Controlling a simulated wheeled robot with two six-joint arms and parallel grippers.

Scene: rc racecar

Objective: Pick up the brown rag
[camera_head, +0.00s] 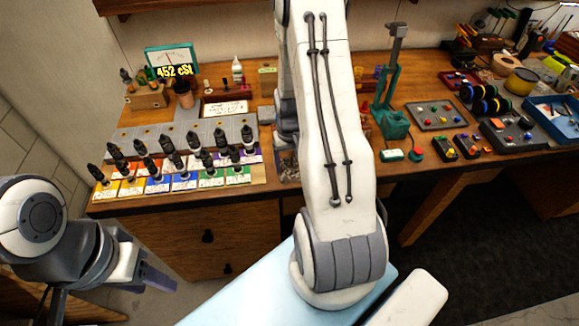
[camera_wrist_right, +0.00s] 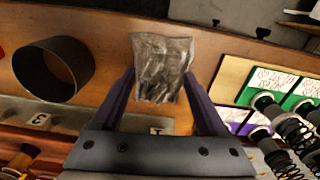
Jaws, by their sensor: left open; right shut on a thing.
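The crumpled grey-brown rag (camera_wrist_right: 161,62) is between the two purple fingers of my right gripper (camera_wrist_right: 159,76) in the right wrist view, against the wooden bench. My right gripper is shut on it, with a finger at each side edge. In the head view a small part of the rag (camera_head: 288,166) shows on the bench, left of my right arm, which hides the right gripper. I cannot tell whether the rag is clear of the bench. My left gripper (camera_head: 158,276) is open and empty at the lower left, in front of the bench and away from the rag.
Several shock absorbers (camera_head: 168,146) stand on coloured cards left of the rag. A dark hollow cylinder (camera_wrist_right: 52,68) is near it in the wrist view. A green press (camera_head: 390,105) and a grey parts tray (camera_head: 437,115) are right of my arm.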

